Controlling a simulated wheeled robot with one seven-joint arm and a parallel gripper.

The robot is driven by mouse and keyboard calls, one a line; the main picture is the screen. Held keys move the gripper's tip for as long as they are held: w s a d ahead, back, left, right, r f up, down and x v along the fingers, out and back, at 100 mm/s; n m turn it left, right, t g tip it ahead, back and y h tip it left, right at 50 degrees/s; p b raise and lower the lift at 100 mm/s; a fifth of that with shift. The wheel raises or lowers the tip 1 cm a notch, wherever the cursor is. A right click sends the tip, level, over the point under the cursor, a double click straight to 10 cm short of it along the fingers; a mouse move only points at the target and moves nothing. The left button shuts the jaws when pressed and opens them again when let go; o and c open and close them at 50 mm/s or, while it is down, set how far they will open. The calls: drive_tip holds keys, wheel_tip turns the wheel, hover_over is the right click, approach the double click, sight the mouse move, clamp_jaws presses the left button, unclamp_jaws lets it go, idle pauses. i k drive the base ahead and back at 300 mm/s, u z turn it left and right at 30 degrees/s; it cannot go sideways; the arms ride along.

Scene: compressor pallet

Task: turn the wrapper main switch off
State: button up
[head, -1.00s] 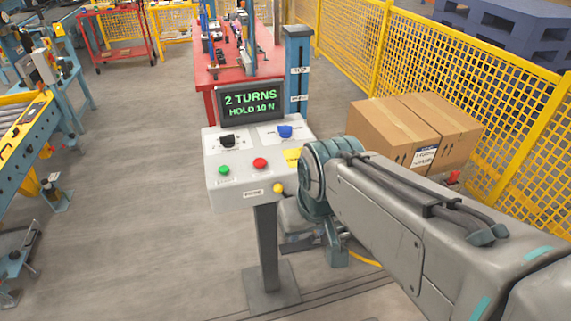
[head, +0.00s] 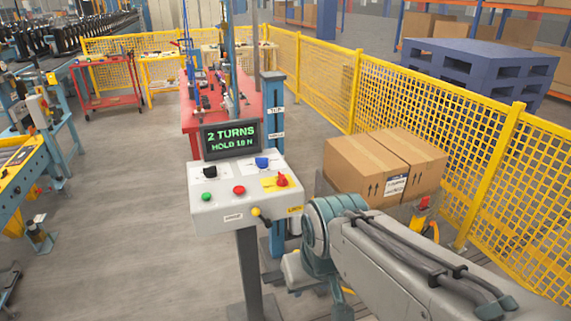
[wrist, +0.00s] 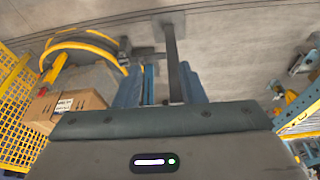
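The wrapper control console (head: 210,213) is a pale box on a dark post. The main switch (head: 282,180) is a red rotary knob on a yellow plate at the panel's right; its exact setting is too small to read. My gripper (wrist: 162,88) shows two blue-grey fingers standing apart with nothing held between them. In the wrist view the console post (wrist: 173,65) shows beyond the fingers. In the head view my arm is right of and below the console, apart from the switch; the fingertips are not clear there.
The panel also has a black knob (head: 210,172), a blue knob (head: 262,163), a green button (head: 206,197), a red button (head: 239,190) and a yellow-tipped part (head: 257,212). A display (head: 231,139) reads "2 TURNS HOLD 10 N". Cartons (head: 365,170) and yellow fencing (head: 470,150) stand right.

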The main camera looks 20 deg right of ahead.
sight(282, 182)
drive_tip(key=z, duration=0.55)
drive_tip(key=i, duration=1.1)
drive_tip(key=z, duration=0.35)
